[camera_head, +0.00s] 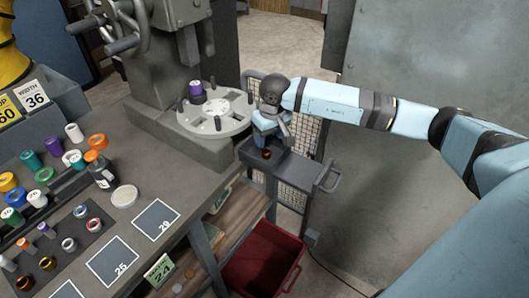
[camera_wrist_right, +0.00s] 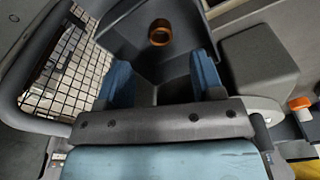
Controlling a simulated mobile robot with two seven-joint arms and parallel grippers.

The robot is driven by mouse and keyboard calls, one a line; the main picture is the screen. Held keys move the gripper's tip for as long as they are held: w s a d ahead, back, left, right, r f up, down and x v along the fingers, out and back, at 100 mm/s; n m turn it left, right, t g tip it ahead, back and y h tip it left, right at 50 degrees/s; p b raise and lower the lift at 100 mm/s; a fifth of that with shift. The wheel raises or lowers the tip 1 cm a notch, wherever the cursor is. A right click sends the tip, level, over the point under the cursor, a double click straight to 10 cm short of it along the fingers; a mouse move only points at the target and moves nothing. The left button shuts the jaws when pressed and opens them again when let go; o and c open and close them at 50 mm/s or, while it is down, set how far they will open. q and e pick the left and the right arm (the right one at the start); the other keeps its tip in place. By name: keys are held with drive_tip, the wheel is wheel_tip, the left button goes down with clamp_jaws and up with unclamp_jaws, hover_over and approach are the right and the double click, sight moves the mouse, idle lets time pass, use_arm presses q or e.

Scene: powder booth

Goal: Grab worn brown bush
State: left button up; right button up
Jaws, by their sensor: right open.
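A small brown bush (camera_head: 266,154) stands in the dark grey tray top of a cart (camera_head: 298,172). In the right wrist view the brown bush (camera_wrist_right: 160,33) is a ring with a dark hole, ahead of and between the blue fingers. My right gripper (camera_head: 268,138) is over the cart, close to the bush. Its two fingers are apart with nothing between them in the wrist view (camera_wrist_right: 162,76). I cannot tell its exact height above the tray. My left gripper is not in view.
A round indexing table (camera_head: 214,118) with a purple bush (camera_head: 196,88) stands left of the cart. Several coloured bushes, including brown ones (camera_head: 47,263), cover the bench at left. A red bin (camera_head: 264,262) sits below. The cart has mesh sides and a handle (camera_head: 329,180).

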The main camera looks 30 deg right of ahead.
sight(267, 150)
drive_tip(key=f, duration=0.3)
drive_tip(key=w+f+p, duration=0.1)
drive_tip(key=f, duration=0.3)
drive_tip(key=shift+w+f, duration=0.15)
drive_tip(key=shift+w, duration=0.05)
drive_tip(key=shift+c, duration=0.3)
drive_tip(key=c, duration=0.9)
